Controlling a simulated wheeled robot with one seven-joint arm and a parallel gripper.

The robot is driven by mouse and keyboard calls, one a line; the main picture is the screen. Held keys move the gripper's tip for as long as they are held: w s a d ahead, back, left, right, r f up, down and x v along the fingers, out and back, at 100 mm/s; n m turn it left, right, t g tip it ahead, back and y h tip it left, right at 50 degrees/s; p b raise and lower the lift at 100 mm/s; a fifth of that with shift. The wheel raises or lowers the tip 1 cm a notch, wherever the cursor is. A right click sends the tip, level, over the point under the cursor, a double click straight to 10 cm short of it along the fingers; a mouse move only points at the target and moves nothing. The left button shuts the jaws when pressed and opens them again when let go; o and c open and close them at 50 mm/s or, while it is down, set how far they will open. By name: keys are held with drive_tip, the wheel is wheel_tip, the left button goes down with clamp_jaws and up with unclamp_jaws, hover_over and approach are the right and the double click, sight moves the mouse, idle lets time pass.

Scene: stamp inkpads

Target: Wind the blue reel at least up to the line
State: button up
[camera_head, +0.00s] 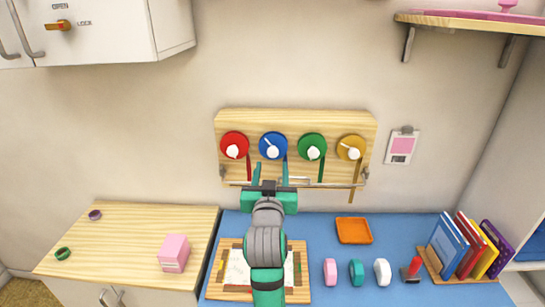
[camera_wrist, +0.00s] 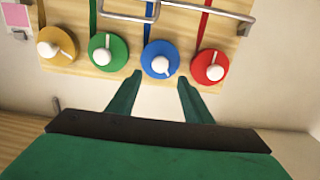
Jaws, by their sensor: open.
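The blue reel (camera_head: 266,139) is a round disc with a white crank and knob, second from left on a wooden wall board (camera_head: 295,119). A blue ribbon hangs from it, partly hidden by my gripper in the head view. My gripper (camera_head: 271,167) is open and empty, just below the blue reel. In the wrist view, where the board appears upside down, the blue reel (camera_wrist: 150,53) lies just beyond and between the fingertips of my gripper (camera_wrist: 160,80). The fingers look apart from the knob. I cannot make out a separate line on the board for certain.
A red reel (camera_head: 229,137) is left of the blue one; a green reel (camera_head: 308,140) and a yellow reel (camera_head: 346,142) are right. A thin metal bar (camera_head: 318,185) runs along the board's lower edge. An orange tray (camera_head: 354,231) and several stamps stand on the blue counter.

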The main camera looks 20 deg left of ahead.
sight(273, 152)
drive_tip(key=x, duration=0.7)
drive_tip(key=shift+w+a+f, duration=0.1)
drive_tip(key=shift+w, duration=0.2)
drive_tip(key=c, duration=1)
